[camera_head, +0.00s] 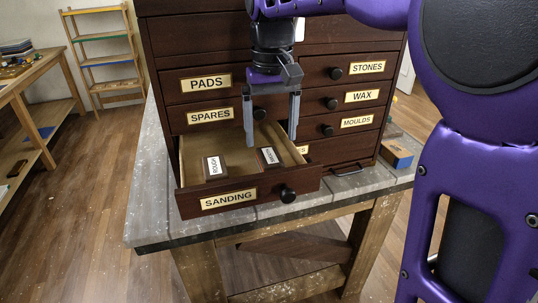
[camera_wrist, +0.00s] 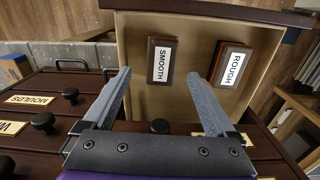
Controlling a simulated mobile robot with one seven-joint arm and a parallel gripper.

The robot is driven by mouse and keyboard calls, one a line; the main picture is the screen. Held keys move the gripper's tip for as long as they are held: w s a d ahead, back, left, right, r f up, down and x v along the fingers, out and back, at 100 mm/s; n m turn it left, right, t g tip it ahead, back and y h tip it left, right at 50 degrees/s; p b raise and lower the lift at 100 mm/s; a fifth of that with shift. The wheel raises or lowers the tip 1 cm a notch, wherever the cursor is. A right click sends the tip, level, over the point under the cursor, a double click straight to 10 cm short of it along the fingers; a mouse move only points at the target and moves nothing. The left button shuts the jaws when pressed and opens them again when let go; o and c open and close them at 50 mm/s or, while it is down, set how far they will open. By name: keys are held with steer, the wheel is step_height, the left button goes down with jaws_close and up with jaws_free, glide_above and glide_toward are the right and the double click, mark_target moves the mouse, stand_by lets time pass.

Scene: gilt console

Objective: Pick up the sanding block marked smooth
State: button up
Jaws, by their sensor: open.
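The sanding block marked SMOOTH (camera_wrist: 162,62) lies flat in the open SANDING drawer (camera_head: 222,196), label up. In the head view the smooth block (camera_head: 270,157) is in the drawer's right part, tilted and small. The block marked ROUGH (camera_wrist: 232,64) lies beside it with a gap; it also shows in the head view (camera_head: 214,166). My gripper (camera_head: 270,144) is open and points down over the back of the drawer. In the wrist view my gripper (camera_wrist: 163,75) has its fingers apart and empty, with the smooth block beyond them, nearer the left finger.
The dark cabinet stands on a grey bench (camera_head: 148,190), with closed drawers and black knobs above the open one. Drawer walls surround both blocks. A blue and wooden block (camera_head: 397,157) sits at the bench's right. A shelf rack (camera_head: 103,60) stands at the back left.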

mark_target(270, 155)
steer(key=shift+a+f+b, duration=0.1)
steer(key=shift+f+b, duration=0.4)
steer(key=shift+f, duration=2.65)
steer(key=shift+c, duration=0.3)
jaws_close()
